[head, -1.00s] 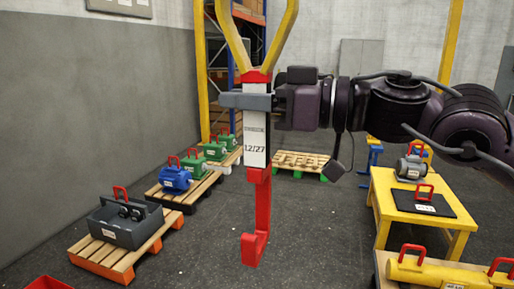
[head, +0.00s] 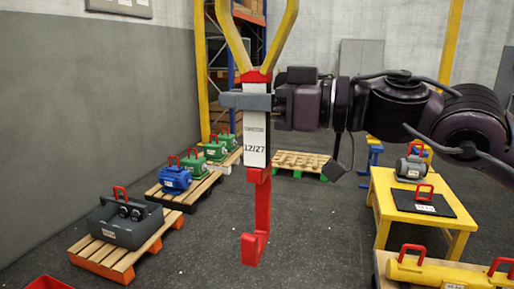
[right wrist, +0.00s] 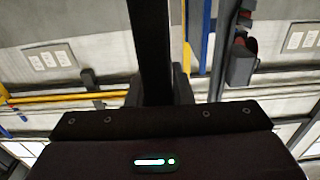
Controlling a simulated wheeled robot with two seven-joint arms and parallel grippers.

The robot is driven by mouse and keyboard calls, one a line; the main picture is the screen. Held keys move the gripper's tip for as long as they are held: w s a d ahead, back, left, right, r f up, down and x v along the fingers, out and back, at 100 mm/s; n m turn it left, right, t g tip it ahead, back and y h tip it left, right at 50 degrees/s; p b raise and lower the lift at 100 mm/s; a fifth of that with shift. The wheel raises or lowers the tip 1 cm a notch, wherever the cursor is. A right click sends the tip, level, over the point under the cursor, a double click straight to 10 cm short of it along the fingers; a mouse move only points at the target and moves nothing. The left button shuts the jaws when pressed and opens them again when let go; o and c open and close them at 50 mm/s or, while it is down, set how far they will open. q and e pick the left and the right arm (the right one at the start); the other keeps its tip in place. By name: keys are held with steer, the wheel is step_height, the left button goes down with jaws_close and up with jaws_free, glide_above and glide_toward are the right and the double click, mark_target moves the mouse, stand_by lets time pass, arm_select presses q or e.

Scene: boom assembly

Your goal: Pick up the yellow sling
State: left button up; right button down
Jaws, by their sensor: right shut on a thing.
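The yellow sling (head: 287,37) shows at the top of the head view as two yellow straps that spread upward in a V. They join a red and white hook piece (head: 256,150) marked 12/27, which hangs upright with its red hook at the bottom. My right gripper (head: 246,101) is shut around the white part of this piece, just below where the straps join. The upper ends of the straps are out of the picture. In the right wrist view a dark vertical bar stands before the camera, and the held piece cannot be made out. My left gripper is not in view.
Pallets along the left carry a grey tote (head: 125,224), a blue motor (head: 175,179) and several green motors (head: 215,150). An empty pallet (head: 300,163) lies behind. A yellow table (head: 456,227) and a yellow cylinder (head: 440,274) are at right. The middle floor is clear.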

steer(key=shift+w+r, duration=0.1)
steer(key=shift+r, duration=0.1)
